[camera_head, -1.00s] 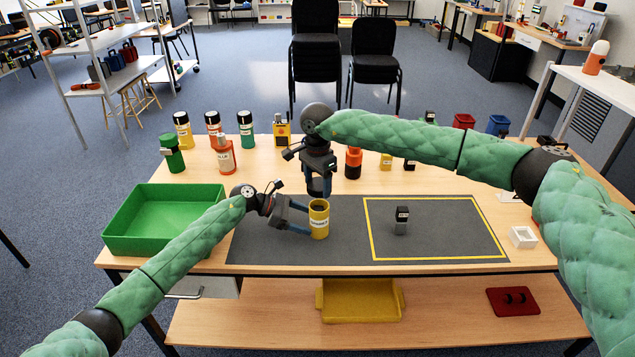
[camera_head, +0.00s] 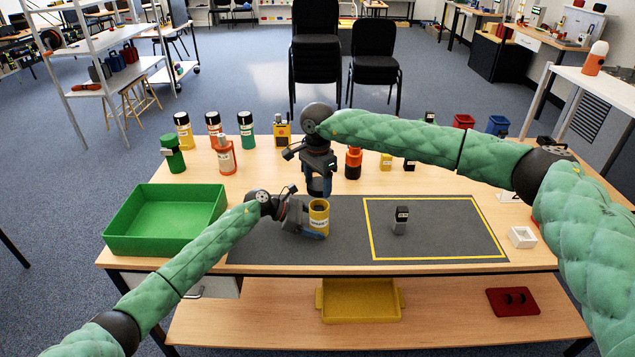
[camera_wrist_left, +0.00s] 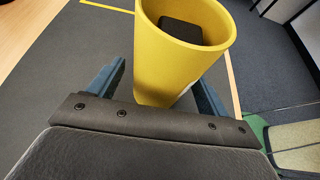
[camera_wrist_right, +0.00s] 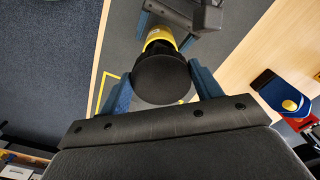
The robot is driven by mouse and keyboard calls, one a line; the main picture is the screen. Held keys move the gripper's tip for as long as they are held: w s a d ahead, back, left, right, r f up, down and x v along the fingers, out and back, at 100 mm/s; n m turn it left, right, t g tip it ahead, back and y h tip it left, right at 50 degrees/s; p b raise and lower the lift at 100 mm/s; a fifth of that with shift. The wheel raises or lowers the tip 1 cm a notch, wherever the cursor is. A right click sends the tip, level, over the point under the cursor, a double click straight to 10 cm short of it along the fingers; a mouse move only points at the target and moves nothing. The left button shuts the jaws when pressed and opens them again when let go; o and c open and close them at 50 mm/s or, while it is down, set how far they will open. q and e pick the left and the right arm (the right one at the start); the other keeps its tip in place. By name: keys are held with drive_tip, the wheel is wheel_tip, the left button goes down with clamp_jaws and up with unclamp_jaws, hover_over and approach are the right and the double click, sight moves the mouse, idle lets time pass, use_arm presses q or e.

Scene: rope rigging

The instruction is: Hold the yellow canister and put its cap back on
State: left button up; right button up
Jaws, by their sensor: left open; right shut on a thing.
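The yellow canister (camera_head: 319,218) stands upright and open-topped on the dark mat, with a label on its side. In the left wrist view the canister (camera_wrist_left: 180,55) shows something black inside its mouth. My left gripper (camera_head: 314,230) is open, its two fingers on either side of the canister with gaps showing. My right gripper (camera_head: 319,188) is above the canister, pointing down. In the right wrist view it is shut on a round black cap (camera_wrist_right: 160,80), which is over the canister (camera_wrist_right: 160,38) and apart from its rim as far as I can tell.
A small black labelled block (camera_head: 401,221) stands inside the yellow outlined square on the mat. A green tray (camera_head: 165,246) sits at the left of the table. Several bottles and canisters line the back edge. A white square piece (camera_head: 522,237) lies at the right.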

sight(317, 210)
use_arm(q)
drive_tip(key=shift+b, duration=0.55)
use_arm(e)
drive_tip(key=shift+f, duration=0.55)
use_arm(q)
drive_tip(key=shift+c, duration=0.2)
drive_tip(key=c, duration=1.1)
drive_tip(key=shift+o, duration=0.2)
use_arm(e)
drive_tip(key=shift+r, duration=0.6)
drive_tip(key=shift+f, duration=2)
drive_tip(key=shift+f, duration=1.7)
idle(0.4)
drive_tip(key=o, duration=1.1)
